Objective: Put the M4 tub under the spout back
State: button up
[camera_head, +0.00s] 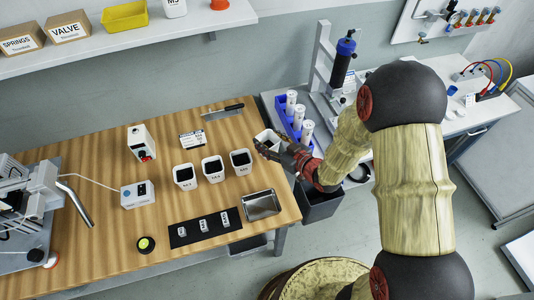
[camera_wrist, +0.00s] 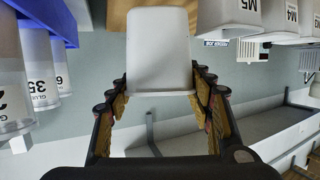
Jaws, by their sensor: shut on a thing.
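My gripper (camera_head: 285,154) is shut on a white tub (camera_head: 266,137), held at the right edge of the wooden table. In the wrist view the tub (camera_wrist: 158,48) sits between the fingers; I see no label on it. Three white tubs with dark openings stand in a row on the table: left (camera_head: 184,185), middle (camera_head: 213,177) and right (camera_head: 241,169). In the wrist view the nearest reads M5 (camera_wrist: 228,14), and one beyond it appears to read M4 (camera_wrist: 286,18). A curved metal tube (camera_head: 76,202) juts from the machine at the left; I cannot tell whether it is the spout.
A metal tray (camera_head: 261,205) and black mat (camera_head: 180,238) with small white pieces lie in front of the tubs.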

jog(key=shift+f+b, duration=0.9)
jog(key=shift+f, duration=2.25)
jog(key=shift+f, duration=0.15)
jog(key=o, duration=1.5)
jog(key=shift+o, duration=0.4)
